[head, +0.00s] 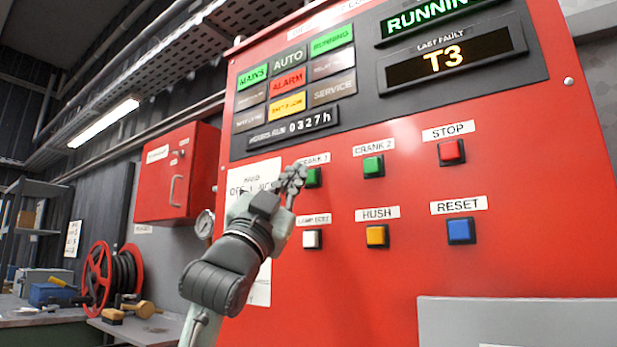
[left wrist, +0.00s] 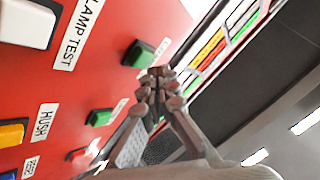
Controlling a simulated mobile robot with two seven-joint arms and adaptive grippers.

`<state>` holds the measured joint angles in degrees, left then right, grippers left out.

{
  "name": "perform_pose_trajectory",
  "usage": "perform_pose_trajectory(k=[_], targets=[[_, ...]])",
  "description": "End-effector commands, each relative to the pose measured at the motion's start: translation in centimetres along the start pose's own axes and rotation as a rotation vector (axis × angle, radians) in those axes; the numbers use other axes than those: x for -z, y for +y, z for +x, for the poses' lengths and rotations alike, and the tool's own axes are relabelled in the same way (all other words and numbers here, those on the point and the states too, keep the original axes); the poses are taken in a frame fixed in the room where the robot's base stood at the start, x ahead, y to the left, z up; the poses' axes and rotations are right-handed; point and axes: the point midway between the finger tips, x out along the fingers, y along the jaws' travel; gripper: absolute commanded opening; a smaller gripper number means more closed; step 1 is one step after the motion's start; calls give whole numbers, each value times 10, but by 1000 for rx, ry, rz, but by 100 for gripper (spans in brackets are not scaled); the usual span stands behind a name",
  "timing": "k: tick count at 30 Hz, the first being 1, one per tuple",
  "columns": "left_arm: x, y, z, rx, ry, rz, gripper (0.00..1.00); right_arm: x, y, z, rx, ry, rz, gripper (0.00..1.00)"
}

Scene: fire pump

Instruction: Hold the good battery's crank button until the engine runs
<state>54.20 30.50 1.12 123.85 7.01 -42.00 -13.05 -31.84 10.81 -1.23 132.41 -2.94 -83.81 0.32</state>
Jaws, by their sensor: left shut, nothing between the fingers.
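The red panel (head: 375,265) carries a green CRANK 1 button (head: 313,177) and a green CRANK 2 button (head: 373,166). My left gripper (head: 296,174) is shut and empty, its fingertips just left of the CRANK 1 button in the head view. In the left wrist view the fingertips (left wrist: 158,72) are close beside the CRANK 1 button (left wrist: 138,53); I cannot tell whether they touch the panel. The top display (head: 428,20) reads RUNNING. A RUNNING lamp (head: 332,39) is lit green. The fault display (head: 453,58) reads T3. My right gripper is out of view.
Near the crank buttons are a red STOP button (head: 451,152), a white LAMP TEST button (head: 312,239), a yellow HUSH button (head: 377,236) and a blue RESET button (head: 461,231). A grey box (head: 520,318) stands at lower right. A gauge (head: 205,224) sits left of the panel.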

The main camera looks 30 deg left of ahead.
Motion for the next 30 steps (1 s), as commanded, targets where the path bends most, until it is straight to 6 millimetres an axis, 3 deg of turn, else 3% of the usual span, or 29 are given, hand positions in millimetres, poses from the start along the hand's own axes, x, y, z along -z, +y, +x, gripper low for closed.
perform_pose_trajectory(k=[8, 21, 30], targets=[[1, -2, -2, 1, 0, 0, 0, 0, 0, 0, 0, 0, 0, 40], [22, -22, -30, 0, 1, 0, 0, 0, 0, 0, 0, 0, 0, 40], [25, -26, -35, 0, -1, 0, 0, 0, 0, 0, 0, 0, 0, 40]])
